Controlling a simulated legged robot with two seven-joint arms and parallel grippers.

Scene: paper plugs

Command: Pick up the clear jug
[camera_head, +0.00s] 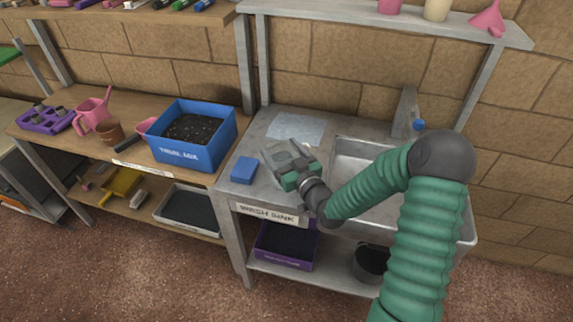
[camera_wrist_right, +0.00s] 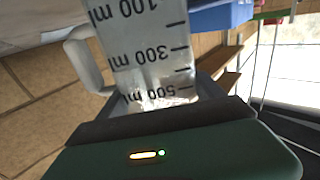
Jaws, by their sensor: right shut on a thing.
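The clear jug (camera_head: 280,158) is a see-through measuring jug at the left part of the wash sink's metal top, mostly hidden behind my right gripper. My right gripper (camera_head: 293,170) is shut on it. In the right wrist view the jug (camera_wrist_right: 150,45) fills the top middle, with dark ml marks and a pale handle at its left. The green gripper body (camera_wrist_right: 165,112) crosses the bottom of that view. I cannot tell whether the jug touches the metal top. My left gripper is not in view.
A blue sponge-like block (camera_head: 244,170) lies just left of the jug. A pale flat sheet (camera_head: 296,128) lies behind it. The sink basin (camera_head: 350,160) and tap (camera_head: 405,112) are to the right. A blue box of soil (camera_head: 190,152) stands on the wooden bench at left.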

